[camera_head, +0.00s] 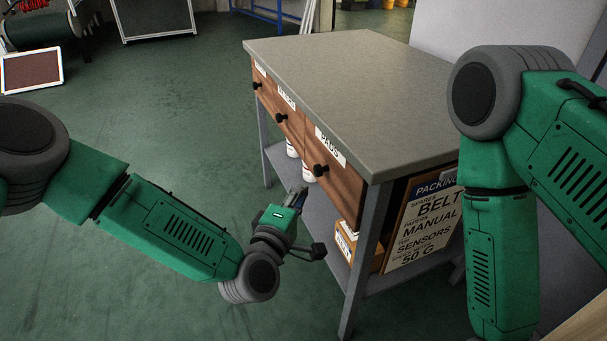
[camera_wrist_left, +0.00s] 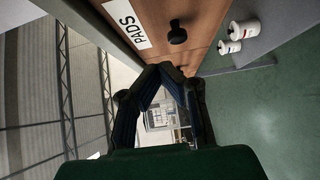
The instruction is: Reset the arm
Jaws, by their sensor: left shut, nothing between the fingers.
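My left arm (camera_head: 180,230) reaches in from the left, and my left gripper (camera_head: 297,197) is in front of the workbench's wooden drawers, low and near the PADS drawer (camera_head: 318,163). In the left wrist view the dark fingers (camera_wrist_left: 163,72) meet at their tips and hold nothing; the PADS drawer's black knob (camera_wrist_left: 177,33) shows just beyond them. All the drawers look closed. My right arm (camera_head: 495,205) bends down at the right of the head view, and its gripper is outside the picture.
The grey bench top (camera_head: 355,85) is bare. White canisters (camera_head: 292,147) stand on the lower shelf, also seen in the left wrist view (camera_wrist_left: 240,30). A small box (camera_head: 345,240) and a PACKING sign (camera_head: 425,225) are under the bench.

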